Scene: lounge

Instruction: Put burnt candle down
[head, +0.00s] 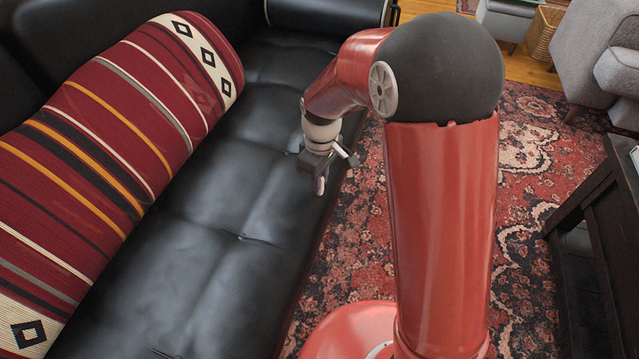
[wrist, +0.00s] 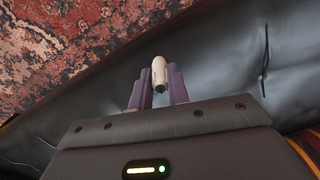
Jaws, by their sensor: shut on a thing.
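The burnt candle (wrist: 159,72) is a small, pale cylinder with a dark end, seen in the wrist view between the two purple fingers. My gripper (wrist: 159,88) is shut on it. In the head view my gripper (head: 320,186) is over the front edge of the black leather sofa (head: 215,230). The candle cannot be made out clearly in the head view. Whether it touches the seat cannot be told.
A red striped bolster (head: 110,140) lies along the back of the sofa. A patterned red rug (head: 350,250) covers the floor. A dark table (head: 605,230) stands at the right, and a grey armchair (head: 590,60) at the upper right. The seat's middle is clear.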

